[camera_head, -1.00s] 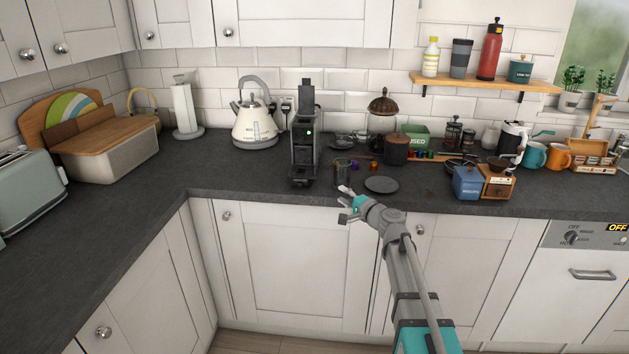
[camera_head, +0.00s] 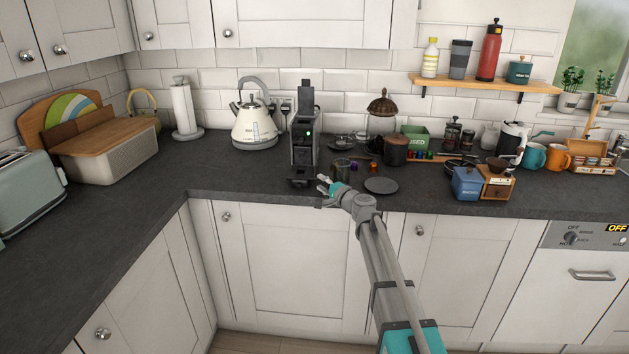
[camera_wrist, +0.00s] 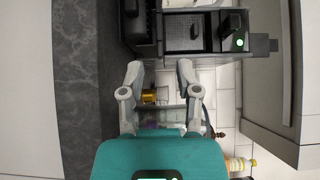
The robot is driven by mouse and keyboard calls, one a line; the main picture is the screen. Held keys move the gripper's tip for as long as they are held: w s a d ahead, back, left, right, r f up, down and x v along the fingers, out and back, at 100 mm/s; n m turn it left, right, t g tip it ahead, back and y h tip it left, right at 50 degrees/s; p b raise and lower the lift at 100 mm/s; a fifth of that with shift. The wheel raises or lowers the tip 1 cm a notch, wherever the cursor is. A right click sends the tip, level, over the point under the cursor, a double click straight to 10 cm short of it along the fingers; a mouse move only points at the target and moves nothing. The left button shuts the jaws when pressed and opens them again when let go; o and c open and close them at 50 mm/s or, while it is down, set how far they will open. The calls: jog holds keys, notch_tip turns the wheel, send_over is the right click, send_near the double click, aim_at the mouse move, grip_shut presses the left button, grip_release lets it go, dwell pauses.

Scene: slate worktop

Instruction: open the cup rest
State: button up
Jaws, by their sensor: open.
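The coffee machine (camera_head: 304,145) is tall, grey and black, with a green light, and stands near the worktop's front edge. Its dark cup rest (camera_head: 302,183) is at the foot of the front; I cannot tell for sure how far it is folded. In the wrist view the machine (camera_wrist: 205,32) fills the top, turned sideways, with the dark cup rest (camera_wrist: 138,25) left of the grilled opening. My gripper (camera_head: 322,184) is just right of the cup rest, low at the worktop edge. It is open and empty; its fingers (camera_wrist: 160,72) point at the machine and appear apart from it.
A glass (camera_head: 343,168) and small coloured capsules stand just right of the machine, behind my gripper. A dark round plate (camera_head: 381,186) lies to their right. The cream kettle (camera_head: 254,125) stands behind left. The worktop left of the machine (camera_head: 225,170) is clear.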

aim_at(315, 178)
jog(key=shift+x, duration=1.8)
